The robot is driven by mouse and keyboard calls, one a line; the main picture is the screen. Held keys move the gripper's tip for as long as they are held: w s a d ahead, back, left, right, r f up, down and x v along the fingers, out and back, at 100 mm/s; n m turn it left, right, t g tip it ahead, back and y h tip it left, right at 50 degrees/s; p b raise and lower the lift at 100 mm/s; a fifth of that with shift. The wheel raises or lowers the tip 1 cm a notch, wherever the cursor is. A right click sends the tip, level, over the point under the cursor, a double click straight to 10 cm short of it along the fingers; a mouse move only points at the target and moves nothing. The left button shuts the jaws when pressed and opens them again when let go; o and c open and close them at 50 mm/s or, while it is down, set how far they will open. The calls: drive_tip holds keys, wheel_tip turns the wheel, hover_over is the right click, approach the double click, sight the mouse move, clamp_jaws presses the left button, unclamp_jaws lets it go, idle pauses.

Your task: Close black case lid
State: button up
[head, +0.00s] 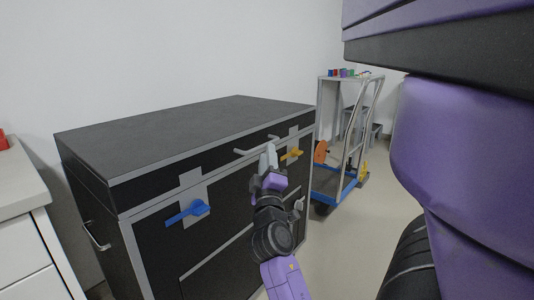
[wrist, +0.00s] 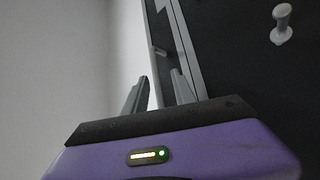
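The black case (head: 230,222) with silver edging stands on the left in the head view. Its lid (head: 190,135) lies flat on top, and I see no clear gap at the front seam. A grey bar handle (head: 252,149) juts from the lid's front. A blue latch (head: 188,212) and an orange latch (head: 291,154) sit on the front face and seem turned sideways. My gripper (head: 268,156) is at the handle's right part. In the wrist view its fingers (wrist: 157,92) are apart, close to the case front; whether they touch the handle is unclear.
A white cabinet (head: 28,225) with a red object (head: 3,142) on top stands at the left. A blue trolley (head: 330,184) stands right of the case, with a small table behind it. Floor (head: 345,255) is free in front of the case. The wall is close behind.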

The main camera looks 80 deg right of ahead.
drive_tip(key=shift+b+v, duration=0.35)
drive_tip(key=shift+v, duration=1.5)
drive_tip(key=w+a+f+n+t+y+p, duration=0.1)
drive_tip(key=w+a+f+n+t+y, duration=0.2)
drive_tip(key=w+a+f+t+y, duration=0.45)
drive_tip(key=w+a+f+n+t+y, duration=0.35)
drive_tip(key=a+f, duration=0.55)
drive_tip(key=a, duration=0.6)
drive_tip(key=s+a+f+m+y+p, duration=0.1)
drive_tip(key=s+a+f+y, duration=0.1)
drive_tip(key=s+a+y, duration=0.75)
drive_tip(key=s+a+f+m+y+p, duration=0.15)
drive_tip(key=s+a, duration=0.25)
drive_tip(key=a, duration=1.1)
wheel_tip(320, 180, up, 38)
drive_tip(key=p, duration=3.7)
drive_tip(key=shift+s+r+t, duration=0.25)
drive_tip(key=shift+t, duration=0.05)
